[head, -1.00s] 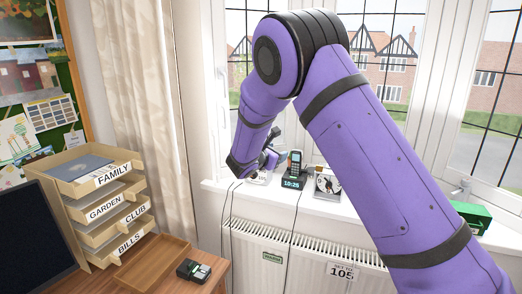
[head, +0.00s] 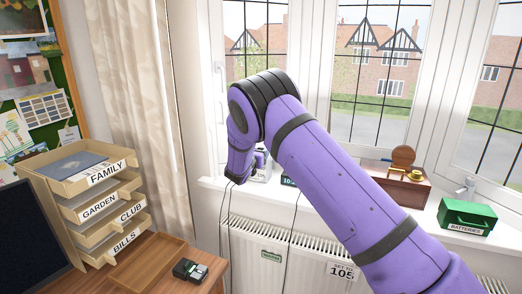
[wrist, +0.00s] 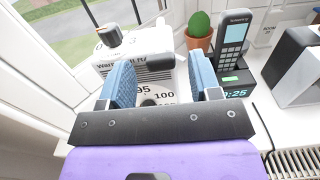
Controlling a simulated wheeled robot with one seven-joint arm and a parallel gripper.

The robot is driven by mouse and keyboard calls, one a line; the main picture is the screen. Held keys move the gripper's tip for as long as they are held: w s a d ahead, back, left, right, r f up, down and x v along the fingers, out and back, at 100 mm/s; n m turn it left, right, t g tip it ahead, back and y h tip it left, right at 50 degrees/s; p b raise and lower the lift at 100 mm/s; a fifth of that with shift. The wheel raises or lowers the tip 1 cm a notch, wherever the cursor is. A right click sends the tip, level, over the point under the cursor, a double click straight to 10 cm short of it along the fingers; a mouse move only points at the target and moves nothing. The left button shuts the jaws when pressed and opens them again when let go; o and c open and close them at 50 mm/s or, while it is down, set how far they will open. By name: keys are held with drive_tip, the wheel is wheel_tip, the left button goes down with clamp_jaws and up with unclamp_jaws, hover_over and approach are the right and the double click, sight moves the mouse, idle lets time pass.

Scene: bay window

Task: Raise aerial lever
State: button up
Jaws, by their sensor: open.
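In the wrist view a white radio (wrist: 150,70) with dark lettering stands on the sill beyond my fingers. A grey lever-like piece with an orange end (wrist: 110,36) sits on its top left; I take it for the aerial lever. The fingers hide part of the radio. In the head view only a bit of the radio (head: 263,175) shows beside my arm.
Right of the radio are a potted cactus (wrist: 199,30), a cordless phone (wrist: 232,40) on its clock base, and a dark-sided white box (wrist: 297,65). A wooden box (head: 402,186) and a green batteries box (head: 467,217) stand farther right on the sill. Window panes rise behind.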

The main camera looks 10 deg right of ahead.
drive_tip(key=shift+x, duration=1.3)
drive_tip(key=shift+c, duration=0.2)
clamp_jaws()
drive_tip(key=shift+r, duration=0.1)
